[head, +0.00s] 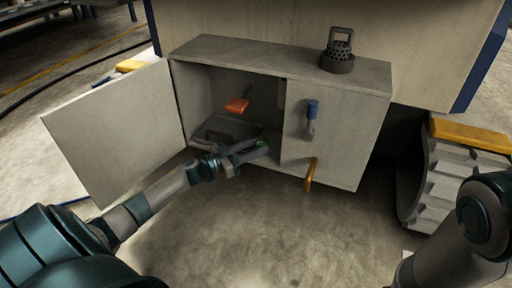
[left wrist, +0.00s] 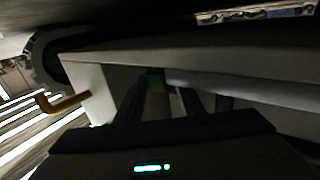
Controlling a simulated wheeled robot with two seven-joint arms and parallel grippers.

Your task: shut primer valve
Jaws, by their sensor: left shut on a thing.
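A small green part (head: 262,142), which looks like the valve handle, is inside the open cabinet near its floor, by the edge of the right panel. My left gripper (head: 250,149) reaches into the cabinet from the front and is shut on it. The green part also shows between the finger ends in the left wrist view (left wrist: 155,79). The fingers cover most of it, so its angle and the valve body are hidden. My right gripper is out of view; only part of the right arm shows at the right edge.
The cabinet door (head: 118,130) stands open at the left. An orange-red lever (head: 237,105) is inside, above my gripper. The right panel carries a blue-topped handle (head: 312,112) and a yellow hook-shaped handle (head: 310,175). The floor in front is clear.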

